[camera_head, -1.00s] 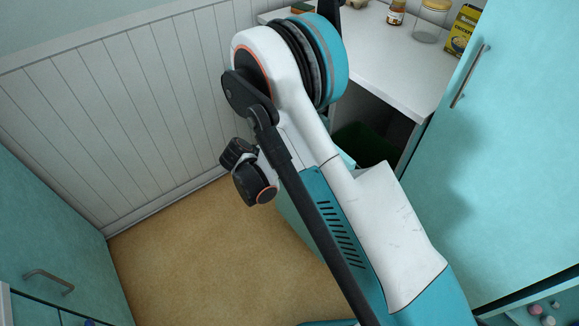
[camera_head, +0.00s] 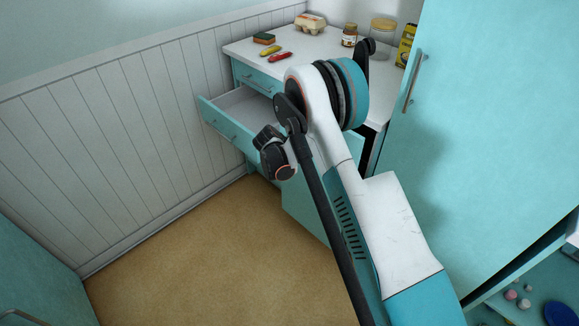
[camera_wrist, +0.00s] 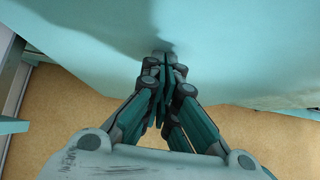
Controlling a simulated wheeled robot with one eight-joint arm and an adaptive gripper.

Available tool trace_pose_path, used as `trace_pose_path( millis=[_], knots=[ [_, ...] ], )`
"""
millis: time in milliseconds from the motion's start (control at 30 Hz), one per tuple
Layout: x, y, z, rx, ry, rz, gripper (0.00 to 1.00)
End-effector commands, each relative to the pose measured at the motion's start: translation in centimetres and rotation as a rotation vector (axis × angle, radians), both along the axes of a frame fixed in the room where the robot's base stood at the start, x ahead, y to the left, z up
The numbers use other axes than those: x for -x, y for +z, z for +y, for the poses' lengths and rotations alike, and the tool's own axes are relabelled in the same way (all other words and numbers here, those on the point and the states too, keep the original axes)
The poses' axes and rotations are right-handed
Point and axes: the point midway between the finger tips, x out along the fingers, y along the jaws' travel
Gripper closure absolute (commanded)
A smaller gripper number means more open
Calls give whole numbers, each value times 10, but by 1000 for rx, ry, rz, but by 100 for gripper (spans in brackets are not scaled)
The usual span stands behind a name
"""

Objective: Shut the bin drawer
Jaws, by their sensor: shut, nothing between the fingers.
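The bin drawer's teal front (camera_head: 304,212) shows low in the head view, partly behind my arm. It stands out from the cabinet, but my arm hides the bin inside and most of the gap, so how far out it is cannot be told. In the wrist view, my gripper (camera_wrist: 161,75) is shut and empty, its fingertips against or very close to a broad teal panel (camera_wrist: 235,50), which looks like the drawer front. Contact cannot be told for sure. My gripper is hidden in the head view.
A separate upper drawer (camera_head: 226,122) stands open and empty at the left. The counter (camera_head: 300,75) holds an egg carton (camera_head: 310,23), a sponge (camera_head: 264,38), a jar (camera_head: 349,36) and other items. A tall teal door (camera_head: 490,130) is at right. The tan floor (camera_head: 210,260) is clear.

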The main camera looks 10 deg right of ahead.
Motion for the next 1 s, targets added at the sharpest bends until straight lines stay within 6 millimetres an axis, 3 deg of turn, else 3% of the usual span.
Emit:
trace_pose_path(
  millis=[133, 400, 633, 1000],
  knots=[
    [-21, 0, -33, -1, -4, 0, 100],
    [-48, 0, -72, 0, -2, -1, 100],
    [-59, 0, -87, -1, 0, 1, 100],
    [-62, 1, -91, 1, 1, -2, 100]
  ],
)
